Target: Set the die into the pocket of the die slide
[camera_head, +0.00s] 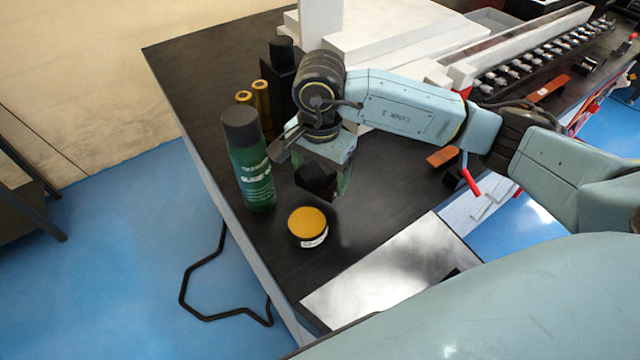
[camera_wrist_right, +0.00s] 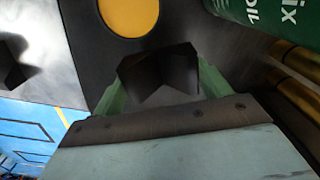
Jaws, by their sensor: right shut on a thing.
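The die (camera_head: 316,180) is a small black block with a V-shaped notch. My right gripper (camera_head: 322,182) is shut on it, above the dark bench top. I cannot tell the height of the die above the bench. The die slide and its pocket cannot be made out with certainty; the right arm covers part of the white machine (camera_head: 400,35) behind. My left gripper is not in view.
A green spray can (camera_head: 250,165) stands left of the right gripper, a yellow-topped tin (camera_head: 308,225) in front. Brass cylinders (camera_head: 262,100) and a tall black block (camera_head: 280,75) stand behind. A shiny metal plate (camera_head: 385,280) lies at the near edge. A red-handled tool (camera_head: 470,180) lies right.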

